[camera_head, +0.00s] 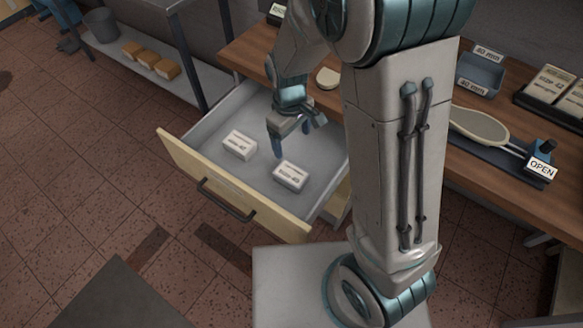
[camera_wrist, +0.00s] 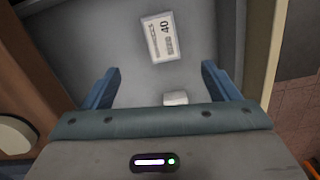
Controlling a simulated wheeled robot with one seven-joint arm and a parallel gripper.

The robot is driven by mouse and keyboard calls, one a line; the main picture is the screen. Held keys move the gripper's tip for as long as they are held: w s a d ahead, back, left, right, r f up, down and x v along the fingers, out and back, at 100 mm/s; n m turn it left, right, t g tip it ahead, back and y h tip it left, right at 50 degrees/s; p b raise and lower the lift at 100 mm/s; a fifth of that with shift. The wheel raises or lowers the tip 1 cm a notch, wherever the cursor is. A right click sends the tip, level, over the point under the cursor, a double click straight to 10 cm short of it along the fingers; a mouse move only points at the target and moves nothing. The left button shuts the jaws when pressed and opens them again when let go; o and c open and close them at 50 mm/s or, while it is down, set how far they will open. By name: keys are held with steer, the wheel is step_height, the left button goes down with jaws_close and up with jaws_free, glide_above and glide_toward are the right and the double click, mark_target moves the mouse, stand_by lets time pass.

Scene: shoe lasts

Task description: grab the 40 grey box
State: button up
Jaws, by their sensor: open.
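The box marked 40 (camera_head: 290,176) is a small pale box with a printed label. It lies flat in the open drawer (camera_head: 213,112), toward the right side in the head view. In the wrist view the 40 box (camera_wrist: 160,36) lies ahead of the fingertips, near the top centre, a little turned. My gripper (camera_head: 291,140) is over the drawer, up and behind the box in the head view, with its blue fingers apart and empty. In the wrist view my gripper (camera_wrist: 160,70) shows both fingers spread, with nothing between the tips.
A second pale box (camera_head: 240,145) lies left in the drawer; in the wrist view, a small pale box (camera_wrist: 175,98) is partly hidden by my gripper. The drawer walls and front panel (camera_head: 225,190) surround both. The wooden bench (camera_head: 252,48) is behind.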

step_height(320, 180, down, 4)
steer(key=a+n, duration=0.2)
glide_toward(291, 173)
steer(key=shift+h, duration=0.3)
steer(key=f, duration=0.5)
steer(key=shift+s+a, duration=0.15)
steer(key=shift+s, duration=0.1)
steer(key=shift+d+f, duration=0.25)
steer(key=shift+f, duration=1.15)
steer(key=shift+d+f, duration=0.2)
steer(key=shift+f, duration=1.2)
steer(key=c, duration=1.1)
